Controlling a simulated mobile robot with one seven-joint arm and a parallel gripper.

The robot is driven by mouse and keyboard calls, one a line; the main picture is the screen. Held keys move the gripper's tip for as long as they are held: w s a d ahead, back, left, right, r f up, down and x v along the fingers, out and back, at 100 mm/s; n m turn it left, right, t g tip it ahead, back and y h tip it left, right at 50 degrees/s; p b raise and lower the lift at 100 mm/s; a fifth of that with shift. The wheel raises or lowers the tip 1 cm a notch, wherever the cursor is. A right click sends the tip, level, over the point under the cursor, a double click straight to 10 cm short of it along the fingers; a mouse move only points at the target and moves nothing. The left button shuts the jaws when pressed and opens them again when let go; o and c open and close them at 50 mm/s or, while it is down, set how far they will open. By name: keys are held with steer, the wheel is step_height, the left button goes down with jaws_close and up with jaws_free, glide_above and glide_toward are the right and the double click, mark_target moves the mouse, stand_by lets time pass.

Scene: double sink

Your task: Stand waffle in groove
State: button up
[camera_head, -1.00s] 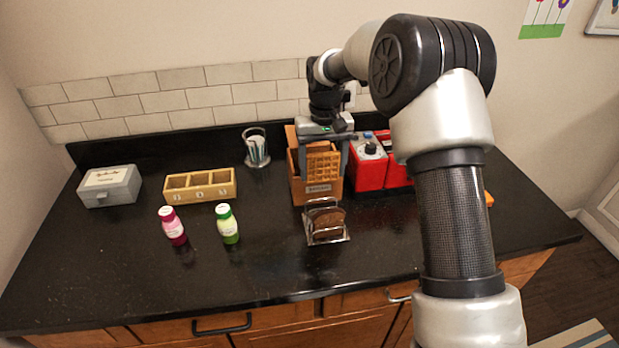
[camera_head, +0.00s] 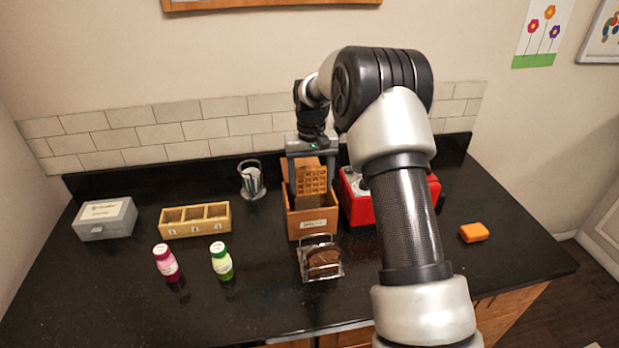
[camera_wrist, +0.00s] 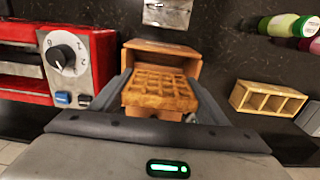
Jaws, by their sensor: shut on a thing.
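The golden-brown waffle (camera_head: 312,180) is gripped upright at the wooden box. My gripper (camera_head: 310,188) is shut on it, one finger at each side; in the wrist view the waffle (camera_wrist: 160,90) fills the space between the fingers. The wooden box (camera_head: 312,224) has a small label on its front. The waffle shows above the box's front wall; whether its lower edge is clear of the box I cannot tell. A metal rack (camera_head: 303,262) stands in front of the box and holds a dark brown slice (camera_head: 323,262). Its slots are hard to make out.
A red toaster (camera_head: 357,210) stands close right of the box, partly behind my arm. A three-compartment wooden tray (camera_head: 195,220), grey box (camera_head: 105,218), glass holder (camera_head: 252,180) and two bottles (camera_head: 167,263) are left. An orange block (camera_head: 473,232) lies right. The front-left counter is clear.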

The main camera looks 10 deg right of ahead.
mark_target(311, 194)
steer(key=shift+f+b, duration=3.3)
steer(key=shift+f, duration=2.4)
steer(key=shift+s+f+b, duration=0.35)
steer(key=shift+f, duration=0.3)
steer(key=o, duration=0.5)
steer(key=shift+f, duration=0.1)
steer(key=shift+o, duration=0.7)
steer(key=shift+w+r+p, duration=0.15)
steer(key=shift+r+p, duration=0.25)
steer(key=shift+r, duration=0.15)
steer(key=shift+w+r+p, duration=0.15)
steer(key=shift+r+p, duration=0.2)
steer(key=shift+r, duration=0.2)
step_height(311, 194, up, 5)
steer(key=p, duration=0.2)
steer(key=shift+w+f+p, duration=0.1)
steer(key=shift+w+p, duration=0.05)
steer(key=shift+p, duration=0.15)
steer(key=shift+r+p, duration=0.7)
steer(key=shift+r, duration=0.5)
